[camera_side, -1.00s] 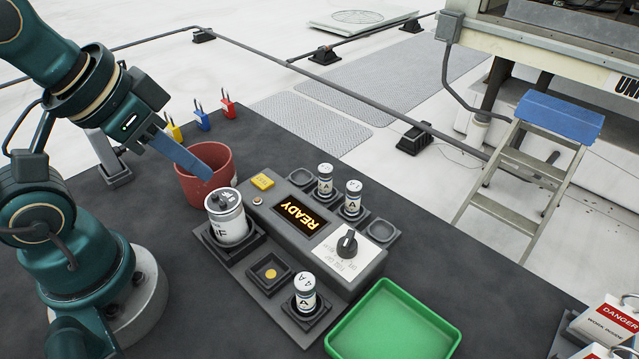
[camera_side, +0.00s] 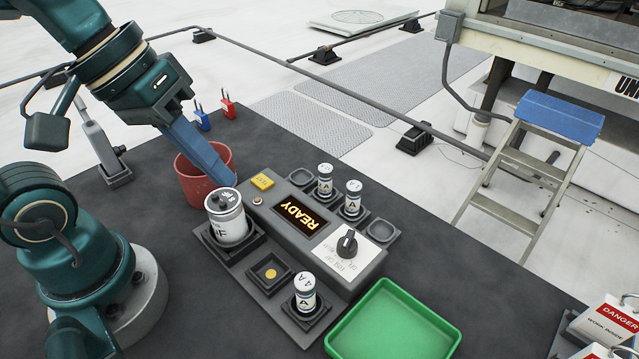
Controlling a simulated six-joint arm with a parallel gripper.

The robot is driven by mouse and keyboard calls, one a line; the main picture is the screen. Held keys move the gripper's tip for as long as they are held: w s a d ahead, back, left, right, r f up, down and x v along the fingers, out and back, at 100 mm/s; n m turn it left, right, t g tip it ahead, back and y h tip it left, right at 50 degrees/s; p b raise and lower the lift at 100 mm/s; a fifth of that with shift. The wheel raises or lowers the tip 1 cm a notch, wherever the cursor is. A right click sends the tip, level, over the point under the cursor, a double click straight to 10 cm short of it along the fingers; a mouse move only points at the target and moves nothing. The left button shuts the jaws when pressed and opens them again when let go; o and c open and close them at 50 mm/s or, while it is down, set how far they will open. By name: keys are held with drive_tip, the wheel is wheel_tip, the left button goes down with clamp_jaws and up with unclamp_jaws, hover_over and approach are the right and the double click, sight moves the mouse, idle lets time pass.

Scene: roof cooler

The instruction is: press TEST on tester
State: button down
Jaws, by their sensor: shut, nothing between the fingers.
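The tester (camera_side: 338,280) is a grey box on the dark table, with an amber READY display (camera_side: 300,214), a white panel with a black knob (camera_side: 347,242) and a yellow button (camera_side: 262,182) at its upper left end. The button looks like TEST, though its lettering is too small to read surely. My gripper (camera_side: 228,180) is shut and empty. Its blue-grey fingers point down to the right, above the red bin's rim, left of the yellow button and apart from it. The fingertips are close behind the large white capacitor (camera_side: 228,218).
The red bin (camera_side: 190,183) stands under my gripper. The large capacitor stands in a holder beside the tester. Small white cylinders stand at the front (camera_side: 305,292) and behind the tester (camera_side: 325,180). A green tray (camera_side: 395,322) lies at the front right. Padlocks (camera_side: 227,108) stand behind the bin.

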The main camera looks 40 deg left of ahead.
drive_tip(key=w+a+n+h, duration=0.1)
drive_tip(key=w+n+h, duration=0.3)
drive_tip(key=w+n, duration=0.3)
drive_tip(key=n+t, duration=0.1)
drive_tip(key=n, duration=0.5)
hover_over(256, 179)
drive_tip(key=shift+f+h, duration=0.4)
drive_tip(key=shift+f, duration=0.45)
drive_tip(key=shift+f, duration=4.4)
drive_tip(key=shift+f, duration=0.1)
drive_tip(key=shift+f, duration=0.3)
